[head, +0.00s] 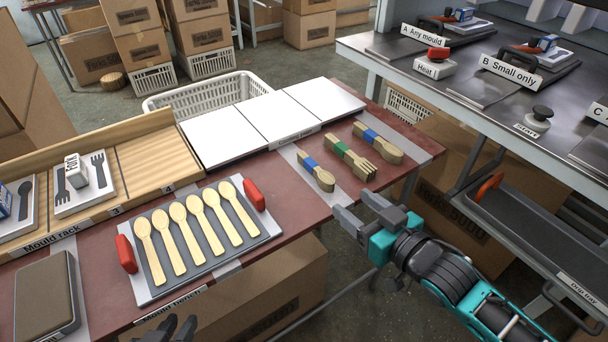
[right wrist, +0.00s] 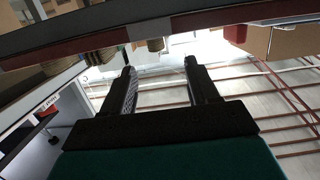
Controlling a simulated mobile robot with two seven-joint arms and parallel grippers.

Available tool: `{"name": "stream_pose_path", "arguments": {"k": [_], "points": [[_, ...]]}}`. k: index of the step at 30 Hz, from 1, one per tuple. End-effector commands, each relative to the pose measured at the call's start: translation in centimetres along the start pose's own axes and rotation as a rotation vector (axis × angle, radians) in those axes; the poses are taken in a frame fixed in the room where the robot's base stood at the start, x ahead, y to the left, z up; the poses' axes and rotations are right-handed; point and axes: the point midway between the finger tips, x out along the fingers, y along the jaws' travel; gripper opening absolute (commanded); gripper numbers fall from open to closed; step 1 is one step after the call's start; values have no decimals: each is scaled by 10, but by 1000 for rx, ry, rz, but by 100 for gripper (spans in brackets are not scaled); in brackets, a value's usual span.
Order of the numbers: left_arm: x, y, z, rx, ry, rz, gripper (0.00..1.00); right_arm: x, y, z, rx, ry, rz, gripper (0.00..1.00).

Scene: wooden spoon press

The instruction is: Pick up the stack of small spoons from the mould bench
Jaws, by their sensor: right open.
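Three banded wooden stacks lie in a row on the right part of the red mould bench (head: 285,200). The nearest is a slim spoon stack with a blue band (head: 317,175). Beside it is a fork stack with a green band (head: 350,158). Farther right is a broader-looking blue-banded spoon stack (head: 379,143). My right gripper (head: 355,207) is open and empty off the bench's front edge, apart from the stacks. In the right wrist view its fingers (right wrist: 160,72) are spread below the bench edge. My left gripper (head: 175,328) shows only dark fingertips at the bottom edge.
A mould plate (head: 212,259) with several spoons and red handles lies left of the stacks. White panels (head: 240,130) and a white basket (head: 205,92) are behind. The press counter (head: 470,75) and drip tray (head: 530,235) stand right. A floor gap separates bench and counter.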

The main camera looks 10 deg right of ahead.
Motion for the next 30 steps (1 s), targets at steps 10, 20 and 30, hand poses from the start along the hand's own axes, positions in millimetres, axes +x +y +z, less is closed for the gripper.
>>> {"name": "stream_pose_path", "arguments": {"k": [10,20,30], "points": [[3,1,13,0,-6,4,27,48,1,-2,0,11,-3,59],[7,2,18,-7,-6,3,27,77,1,-2,0,6,-3,59],[15,2,28,-14,-4,1,27,114,7,-7,-1,8,-2,59]]}}
